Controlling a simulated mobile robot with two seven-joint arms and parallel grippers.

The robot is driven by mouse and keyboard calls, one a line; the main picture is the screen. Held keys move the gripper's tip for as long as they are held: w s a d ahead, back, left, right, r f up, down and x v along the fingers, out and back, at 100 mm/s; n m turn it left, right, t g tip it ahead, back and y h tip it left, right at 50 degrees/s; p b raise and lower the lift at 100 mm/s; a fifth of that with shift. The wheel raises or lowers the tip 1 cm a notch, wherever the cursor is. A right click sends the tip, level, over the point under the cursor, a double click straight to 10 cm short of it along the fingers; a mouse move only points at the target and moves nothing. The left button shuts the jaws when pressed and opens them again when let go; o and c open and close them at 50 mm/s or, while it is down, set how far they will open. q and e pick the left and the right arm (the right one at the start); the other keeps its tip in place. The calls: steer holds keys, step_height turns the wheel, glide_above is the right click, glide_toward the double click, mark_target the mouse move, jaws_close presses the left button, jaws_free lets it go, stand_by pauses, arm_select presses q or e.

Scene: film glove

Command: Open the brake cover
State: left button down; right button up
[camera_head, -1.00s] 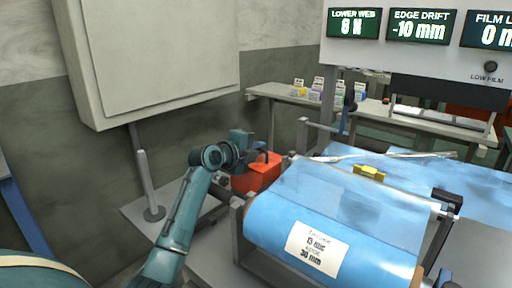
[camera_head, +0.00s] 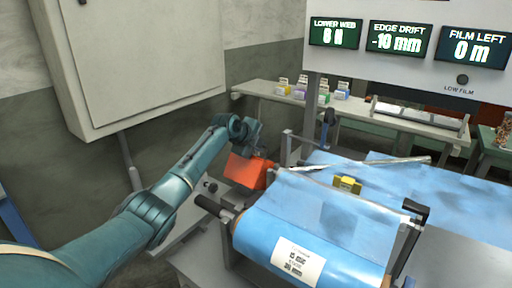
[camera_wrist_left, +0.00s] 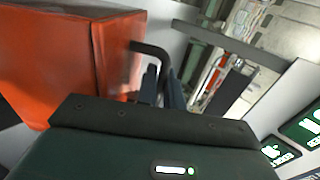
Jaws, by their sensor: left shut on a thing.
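The brake cover, an orange-red box (camera_head: 245,171), is tilted at the left end of the blue film roll (camera_head: 325,235). It also fills the upper left of the left wrist view (camera_wrist_left: 55,60). My left gripper (camera_head: 262,153) is at its upper right side in the head view. In the left wrist view the dark fingers (camera_wrist_left: 160,85) are closed at the black bar handle (camera_wrist_left: 152,50) on the cover's side. The head view does not show the fingers clearly. My right gripper is not in view.
A black grip (camera_head: 213,207) sticks out at the roll's left end. A large grey cabinet (camera_head: 140,60) hangs on the left wall. A yellow block (camera_head: 347,184) sits on the blue film. A bench (camera_head: 350,110) with small coloured items stands behind.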

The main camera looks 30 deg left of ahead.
arm_select(q)
steer(key=shift+w, duration=0.15)
steer(key=c, duration=1.6)
jaws_free()
steer(key=shift+r, duration=0.1)
steer(key=v, duration=1.3)
steer(key=shift+c, duration=0.5)
